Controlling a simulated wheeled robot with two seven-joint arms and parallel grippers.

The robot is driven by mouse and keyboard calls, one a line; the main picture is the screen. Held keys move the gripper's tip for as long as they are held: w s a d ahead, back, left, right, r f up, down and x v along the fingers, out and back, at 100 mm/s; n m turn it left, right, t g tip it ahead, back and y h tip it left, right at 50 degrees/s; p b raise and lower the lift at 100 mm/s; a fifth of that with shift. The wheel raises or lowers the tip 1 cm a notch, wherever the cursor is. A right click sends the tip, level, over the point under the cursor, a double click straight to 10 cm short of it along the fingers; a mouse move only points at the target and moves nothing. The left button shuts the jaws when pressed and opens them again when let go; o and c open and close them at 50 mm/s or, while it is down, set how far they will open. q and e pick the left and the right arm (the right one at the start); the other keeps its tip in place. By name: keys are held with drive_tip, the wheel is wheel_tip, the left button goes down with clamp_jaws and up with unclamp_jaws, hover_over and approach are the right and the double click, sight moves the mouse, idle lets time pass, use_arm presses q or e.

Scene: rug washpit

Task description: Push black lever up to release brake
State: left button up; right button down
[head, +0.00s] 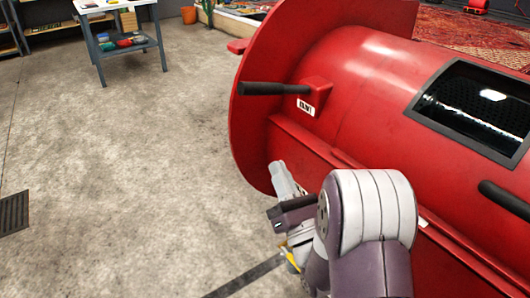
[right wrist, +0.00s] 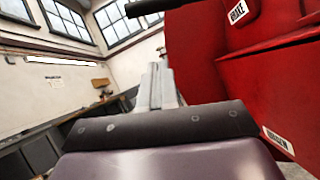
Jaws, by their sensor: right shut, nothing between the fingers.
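The black lever (head: 275,88) sticks out to the left from a red bracket (head: 316,95) on the big red drum machine, about level in the picture. It also shows at the top of the right wrist view (right wrist: 152,6), with a "BRAKE" label (right wrist: 237,12) beside it. My right gripper (head: 279,168) is shut and empty. It is below the lever in the picture, near the drum's red end flange, with a visible gap to the lever. In the right wrist view its fingers (right wrist: 154,82) point upward, under the lever. My left gripper is out of view.
The red end flange (head: 247,125) stands close beside my right gripper. A second black handle (head: 505,198) and a dark window (head: 470,108) are on the drum at right. A small table (head: 125,45) stands far back.

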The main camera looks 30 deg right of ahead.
sight(279, 90)
drive_tip(key=shift+s+r, duration=0.15)
drive_tip(key=s+r+p+x, duration=0.1)
drive_tip(key=r+p+x, duration=0.1)
drive_tip(key=p+x, duration=0.6)
drive_tip(key=x, duration=0.4)
drive_tip(key=shift+d+r, duration=0.35)
drive_tip(key=shift+d, duration=0.05)
drive_tip(key=shift+w, duration=0.1)
